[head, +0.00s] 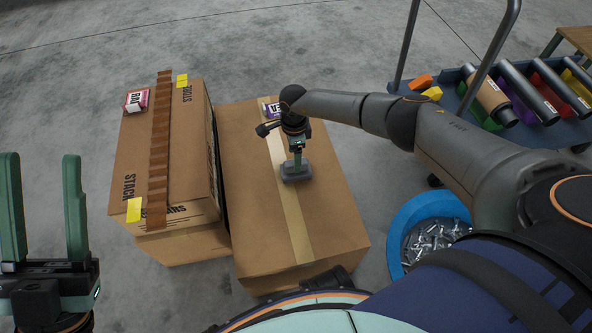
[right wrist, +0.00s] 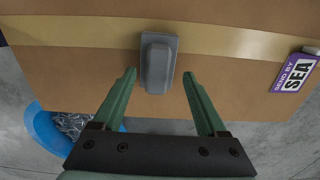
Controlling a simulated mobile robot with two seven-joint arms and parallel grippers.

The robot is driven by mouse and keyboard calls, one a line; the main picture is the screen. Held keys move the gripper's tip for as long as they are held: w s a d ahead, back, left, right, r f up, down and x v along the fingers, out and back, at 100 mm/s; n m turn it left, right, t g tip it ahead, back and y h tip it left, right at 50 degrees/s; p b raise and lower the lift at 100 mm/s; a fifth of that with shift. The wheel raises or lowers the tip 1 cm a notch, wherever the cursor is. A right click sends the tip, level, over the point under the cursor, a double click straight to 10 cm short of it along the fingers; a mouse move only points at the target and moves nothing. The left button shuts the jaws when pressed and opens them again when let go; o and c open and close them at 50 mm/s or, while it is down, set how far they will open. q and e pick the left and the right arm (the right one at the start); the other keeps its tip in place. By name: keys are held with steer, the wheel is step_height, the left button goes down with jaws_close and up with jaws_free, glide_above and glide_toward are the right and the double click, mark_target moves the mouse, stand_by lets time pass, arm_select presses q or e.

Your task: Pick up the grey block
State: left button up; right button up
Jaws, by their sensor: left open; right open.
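The grey block (head: 296,173) lies on top of the right-hand cardboard box (head: 245,200), on its tape strip. In the right wrist view the grey block (right wrist: 158,62) shows between and just beyond the fingertips. My right gripper (head: 297,160) is open and empty, pointing down over the block. In the right wrist view both fingers of the right gripper (right wrist: 159,74) stand apart, with a gap to the block on each side. My left gripper (head: 41,160) is open and empty at the far left, away from the boxes.
A second box stack (head: 125,170) with a brown strip stands close on the left. A blue bucket of metal parts (head: 398,225) is on the floor at the right. A purple SEA label (right wrist: 296,73) sits on the box. A blue cart (head: 560,130) holds several cylinders.

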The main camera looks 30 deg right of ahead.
mark_target(288, 174)
step_height(288, 174, down, 4)
steer(key=shift+s+a+r+b, duration=0.1)
steer(key=shift+s+r+b, duration=0.05)
steer(key=shift+b, duration=0.65)
arm_select(q)
step_height(288, 174, down, 2)
steer(key=shift+w+d+f, duration=0.1)
steer(key=shift+d+f, duration=0.05)
arm_select(e)
steer(key=shift+r, duration=0.1)
jaws_close()
